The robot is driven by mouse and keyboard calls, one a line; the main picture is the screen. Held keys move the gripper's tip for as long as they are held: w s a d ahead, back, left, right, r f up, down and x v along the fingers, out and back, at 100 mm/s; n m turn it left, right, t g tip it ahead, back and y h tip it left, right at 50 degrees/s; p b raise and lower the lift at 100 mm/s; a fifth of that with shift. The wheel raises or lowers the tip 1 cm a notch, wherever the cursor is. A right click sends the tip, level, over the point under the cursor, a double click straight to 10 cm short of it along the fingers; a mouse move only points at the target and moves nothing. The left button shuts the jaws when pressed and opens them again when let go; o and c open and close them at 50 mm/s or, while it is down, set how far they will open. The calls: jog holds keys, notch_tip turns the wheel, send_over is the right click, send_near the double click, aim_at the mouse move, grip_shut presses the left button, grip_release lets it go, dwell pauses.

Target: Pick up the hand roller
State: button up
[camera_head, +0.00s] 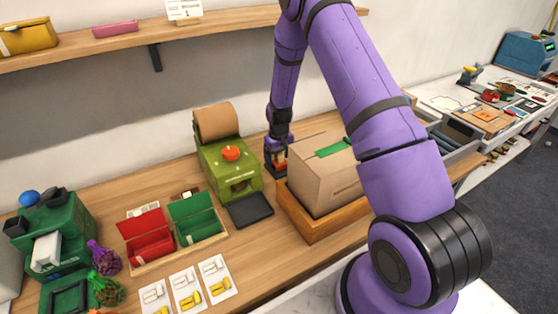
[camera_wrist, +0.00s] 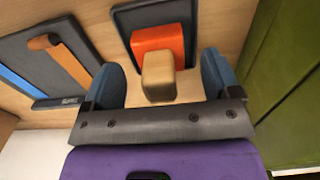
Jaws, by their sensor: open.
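An orange block with a tan, handle-like top, which I take to be the hand roller (camera_wrist: 158,42), stands on a dark pad (camera_wrist: 125,22) in the wrist view. My gripper (camera_wrist: 160,62) is open above it. One blue finger is on each side of the tan part, with visible gaps. In the head view my gripper (camera_head: 277,160) reaches down behind the cardboard box, beside the green machine. A bit of orange, likely the roller (camera_head: 281,166), shows there between the dark fingers. The roller's underside is hidden.
The green machine (camera_head: 222,180) stands close left of my gripper; the cardboard box (camera_head: 325,175) in its wooden tray (camera_head: 312,229) is close right. A dark panel with orange and blue strips (camera_wrist: 15,50) lies beside the roller. The shelf (camera_head: 230,25) runs above.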

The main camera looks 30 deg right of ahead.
jog(key=shift+f, duration=0.7)
jog(key=c, duration=1.1)
notch_tip(320, 180, up, 10)
jog(key=shift+r, duration=0.1)
